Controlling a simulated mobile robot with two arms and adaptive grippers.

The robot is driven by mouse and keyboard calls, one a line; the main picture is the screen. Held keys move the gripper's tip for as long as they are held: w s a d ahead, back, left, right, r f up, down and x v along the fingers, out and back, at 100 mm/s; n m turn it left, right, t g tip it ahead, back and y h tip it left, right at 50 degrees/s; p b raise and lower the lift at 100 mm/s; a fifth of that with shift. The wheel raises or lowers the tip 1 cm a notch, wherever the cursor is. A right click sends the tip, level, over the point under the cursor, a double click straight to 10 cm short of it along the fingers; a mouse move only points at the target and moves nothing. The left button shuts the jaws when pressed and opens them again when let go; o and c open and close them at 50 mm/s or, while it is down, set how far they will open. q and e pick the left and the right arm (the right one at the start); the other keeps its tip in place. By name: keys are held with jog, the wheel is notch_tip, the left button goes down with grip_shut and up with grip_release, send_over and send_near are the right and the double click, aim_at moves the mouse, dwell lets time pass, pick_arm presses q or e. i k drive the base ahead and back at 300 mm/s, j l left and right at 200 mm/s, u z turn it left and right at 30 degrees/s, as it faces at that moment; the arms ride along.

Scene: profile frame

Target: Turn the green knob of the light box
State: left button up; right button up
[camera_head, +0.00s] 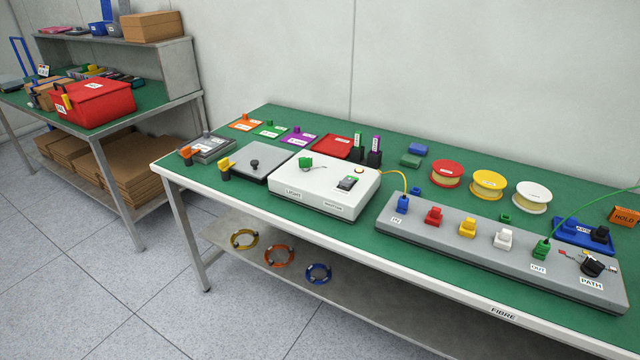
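The light box (285,190) is a white box on the green-topped table, near the middle of the view, with a LIGHT label on its front. The green knob (305,160) sits on its top towards the left, with a small pale part beside it. Neither of my grippers shows in the view, and nothing touches the knob.
A grey box with a black knob (254,163) stands left of the light box. A long grey panel with coloured connectors (480,243) lies to the right. Several spools, including a red one (447,170), stand behind. A second bench (150,98) is at left.

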aim_at(305, 163)
jog(key=i+j, duration=0.7)
jog(key=j+u, duration=0.05)
jog(key=j, duration=0.1)
